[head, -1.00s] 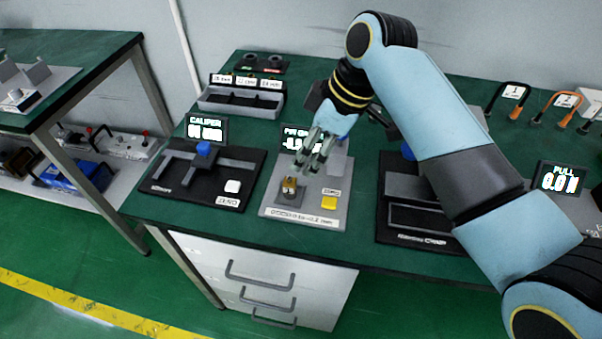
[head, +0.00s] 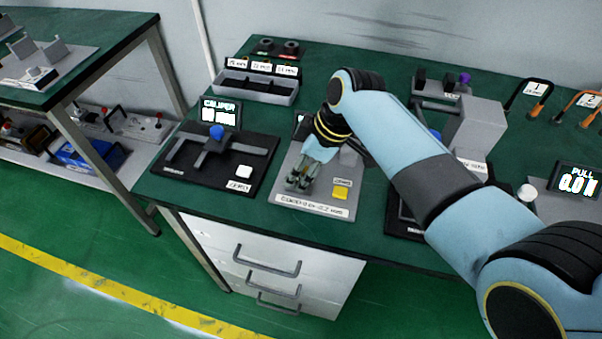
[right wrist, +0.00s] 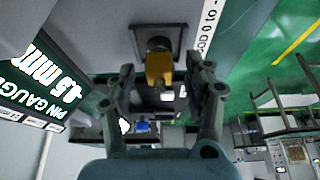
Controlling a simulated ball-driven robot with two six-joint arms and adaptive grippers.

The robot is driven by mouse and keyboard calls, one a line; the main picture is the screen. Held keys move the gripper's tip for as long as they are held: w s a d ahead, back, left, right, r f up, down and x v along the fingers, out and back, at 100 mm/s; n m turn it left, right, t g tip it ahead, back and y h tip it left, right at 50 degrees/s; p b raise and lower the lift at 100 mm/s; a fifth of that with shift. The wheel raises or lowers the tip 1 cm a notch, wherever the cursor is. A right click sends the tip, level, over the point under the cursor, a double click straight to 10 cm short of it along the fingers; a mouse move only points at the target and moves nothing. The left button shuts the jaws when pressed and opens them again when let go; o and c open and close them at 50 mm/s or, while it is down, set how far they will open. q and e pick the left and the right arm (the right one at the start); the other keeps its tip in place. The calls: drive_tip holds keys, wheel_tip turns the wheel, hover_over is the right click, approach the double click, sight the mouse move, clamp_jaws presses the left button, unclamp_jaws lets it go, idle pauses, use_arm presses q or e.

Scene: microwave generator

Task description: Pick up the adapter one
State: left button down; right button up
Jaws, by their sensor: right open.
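The adapter is a small brass-coloured piece on the dark socket of the pin gauge station (head: 290,207). In the right wrist view the adapter (right wrist: 159,68) shows between the two fingers of my right gripper (right wrist: 160,84), which is open. A gap shows on each side of it there. In the head view my right gripper (head: 300,182) reaches down over the socket and hides most of the adapter. I cannot tell whether a finger touches it. My left gripper is not in view.
A yellow button (head: 340,193) sits right of the gripper. The caliper station (head: 262,140) stands to the left, a labelled tray (head: 258,93) behind it. A crimp station with a grey block (head: 475,128) is to the right. The pull display (head: 577,180) stands far right.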

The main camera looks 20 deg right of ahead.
clamp_jaws()
idle(0.3)
